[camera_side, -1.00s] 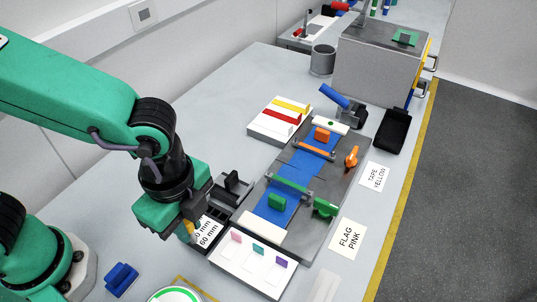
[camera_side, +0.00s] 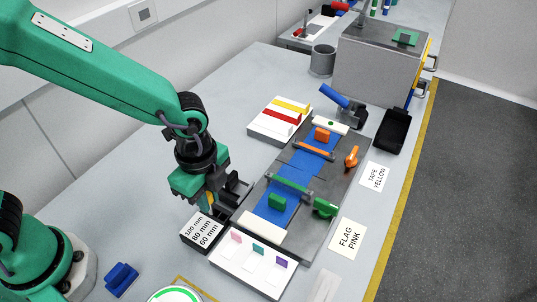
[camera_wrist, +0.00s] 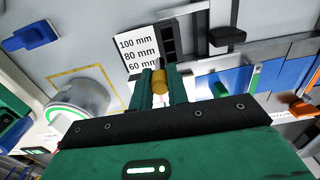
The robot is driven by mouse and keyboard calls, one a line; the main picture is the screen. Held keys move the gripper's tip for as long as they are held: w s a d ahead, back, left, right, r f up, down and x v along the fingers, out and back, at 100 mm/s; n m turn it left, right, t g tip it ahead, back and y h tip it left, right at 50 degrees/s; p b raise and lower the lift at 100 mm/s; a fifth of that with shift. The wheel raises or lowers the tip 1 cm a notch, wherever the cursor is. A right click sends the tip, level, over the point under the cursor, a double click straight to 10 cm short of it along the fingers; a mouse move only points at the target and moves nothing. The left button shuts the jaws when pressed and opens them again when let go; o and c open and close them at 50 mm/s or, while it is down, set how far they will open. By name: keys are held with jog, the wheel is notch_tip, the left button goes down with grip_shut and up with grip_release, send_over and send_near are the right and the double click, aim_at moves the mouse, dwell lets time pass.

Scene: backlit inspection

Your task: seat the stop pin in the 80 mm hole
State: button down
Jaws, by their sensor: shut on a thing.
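The stop pin (camera_wrist: 160,82) is a short brass-coloured piece held between the two green fingers of my gripper (camera_wrist: 160,75) in the wrist view. In the side view my gripper (camera_side: 214,203) is low over the dark stop block, and the pin is hard to make out there. The label card (camera_side: 200,231) reads 100 mm, 80 mm and 60 mm from far to near; it also shows in the wrist view (camera_wrist: 138,53). Dark square openings (camera_wrist: 169,46) lie beside the card. The pin's tip is close to the card's lower right. I cannot tell whether it touches a hole.
A white tray with pink, green and purple flags (camera_side: 256,252) stands in front of the block. The grey fixture with blue plates (camera_side: 320,220) is to the right. A blue block (camera_side: 121,277) and a green-ringed dish (camera_side: 174,295) lie at the front left.

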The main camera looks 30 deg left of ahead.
jog(key=shift+w+a+f, duration=0.15)
jog(key=shift+w+f, duration=0.15)
jog(key=shift+f, duration=0.55)
jog(key=shift+w+a+f, duration=0.1)
jog(key=shift+w+f, duration=0.15)
jog(key=shift+f, duration=0.6)
jog(key=shift+w+a+f, duration=0.15)
jog(key=shift+w+f, duration=0.15)
jog(key=shift+f, duration=0.55)
jog(key=shift+f, duration=0.15)
jog(key=c, duration=1.4)
grip_release()
jog(key=shift+o, duration=0.2)
notch_tip(320, 180, up, 12)
